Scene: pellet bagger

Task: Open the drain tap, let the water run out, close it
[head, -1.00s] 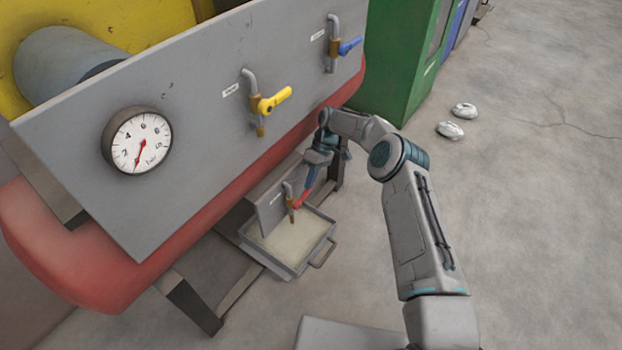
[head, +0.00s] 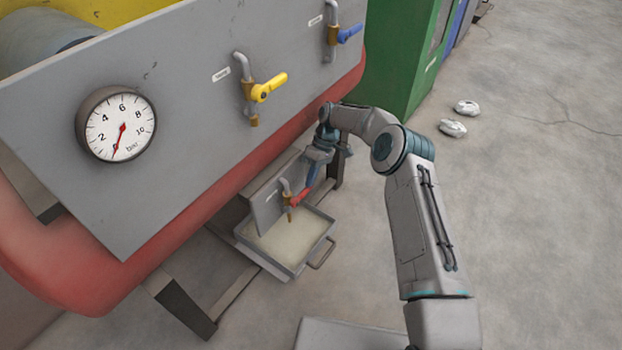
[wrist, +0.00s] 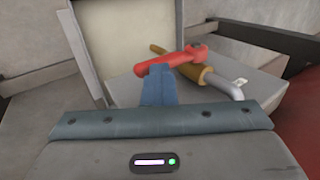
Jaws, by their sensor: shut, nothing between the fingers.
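The drain tap has a brass body (head: 287,199) and a red lever (head: 301,196) on a low grey plate under the red tank. In the wrist view the red lever (wrist: 172,63) points left from its pivot over the brass body (wrist: 193,73). My gripper (head: 311,176) comes down from above right. Its blue fingertips (wrist: 158,72) are shut together with nothing between them, at the near side of the lever's free end. Whether they touch it is unclear. A tray (head: 263,260) of pale liquid sits below the tap. I cannot make out a running stream.
A yellow-levered tap (head: 264,90) and a blue-levered tap (head: 347,35) are on the big grey panel above, with a pressure gauge (head: 116,124) reading near zero. A dark support leg (head: 185,305) stands at left. A green cabinet (head: 400,60) stands behind; the floor at right is mostly clear.

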